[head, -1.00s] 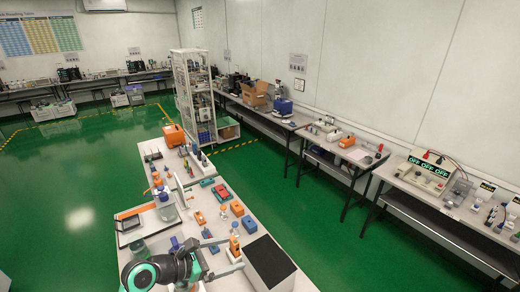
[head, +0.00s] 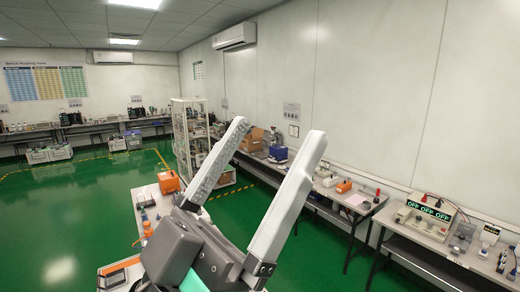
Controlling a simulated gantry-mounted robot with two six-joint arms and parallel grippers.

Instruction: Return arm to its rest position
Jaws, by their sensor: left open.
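My left gripper (head: 263,148) is large and close to the camera in the head view. Its two pale fingers point up and stand wide apart, with nothing between them. It is raised in front of the workbench (head: 152,188) and hides most of the bench top. An orange box (head: 168,182) shows on the bench's far end, left of the gripper. Some small testers and parts show along the bench's left side. My right gripper is not in view.
A white shelving rack (head: 190,135) stands beyond the bench. Side tables along the right wall hold a cardboard box (head: 252,139) and a panel reading OFF (head: 427,214). The green floor (head: 70,215) at left is clear.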

